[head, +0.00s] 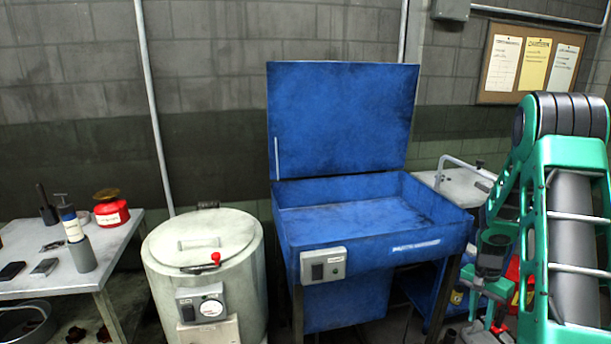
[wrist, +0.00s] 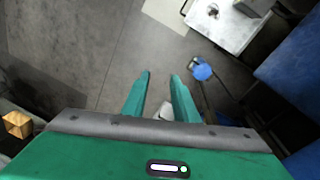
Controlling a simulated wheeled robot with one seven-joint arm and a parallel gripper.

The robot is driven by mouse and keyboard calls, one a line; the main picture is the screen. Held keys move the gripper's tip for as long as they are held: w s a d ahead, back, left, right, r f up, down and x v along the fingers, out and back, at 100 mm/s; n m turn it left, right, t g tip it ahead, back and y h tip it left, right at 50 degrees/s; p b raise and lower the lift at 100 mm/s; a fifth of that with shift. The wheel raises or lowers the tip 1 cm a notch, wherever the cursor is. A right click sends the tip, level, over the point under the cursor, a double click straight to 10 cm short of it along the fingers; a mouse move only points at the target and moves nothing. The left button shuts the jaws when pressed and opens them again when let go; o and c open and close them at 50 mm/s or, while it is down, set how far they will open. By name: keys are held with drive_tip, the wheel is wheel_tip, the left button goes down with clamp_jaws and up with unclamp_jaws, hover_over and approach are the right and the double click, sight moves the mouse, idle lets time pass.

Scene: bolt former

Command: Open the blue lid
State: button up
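The blue lid (head: 342,115) stands raised, nearly upright, at the back of the blue basin (head: 430,242) in the head view. The basin's inside is uncovered and looks empty. My gripper (wrist: 161,76) is open in the wrist view, with its two green fingers apart and nothing held between them. It points down over the grey floor, away from the lid. In the head view my green arm is at the right, right of the basin and apart from the lid. A blue surface (wrist: 292,75) at the right of the wrist view may be part of the basin.
A pale round drum (head: 202,262) stands left of the basin. A table (head: 110,262) with a red can (head: 111,213) and small items is at the far left. A pale surface with a rail (head: 455,185) lies behind right. A notice board hangs on the wall.

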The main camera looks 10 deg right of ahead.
drive_tip(key=s+a+r+n, duration=0.2)
drive_tip(key=s+a+r, duration=0.3)
drive_tip(key=r, duration=0.4)
drive_tip(key=s+a+r+n, duration=0.1)
drive_tip(key=s+a+r, duration=0.35)
drive_tip(key=r, duration=0.45)
drive_tip(key=s+a+r+n, duration=0.1)
drive_tip(key=s+a+r, duration=0.1)
drive_tip(key=s, duration=0.3)
drive_tip(key=s+a+r+n, duration=0.1)
drive_tip(key=s+a+r, duration=0.1)
drive_tip(key=s+a, duration=0.2)
drive_tip(key=s+a+r+n+t+y, duration=0.1)
drive_tip(key=s+a+r, duration=0.1)
drive_tip(key=s+a, duration=0.2)
drive_tip(key=s, duration=0.3)
drive_tip(key=shift+s+r+n, duration=0.15)
drive_tip(key=shift+r+n, duration=0.15)
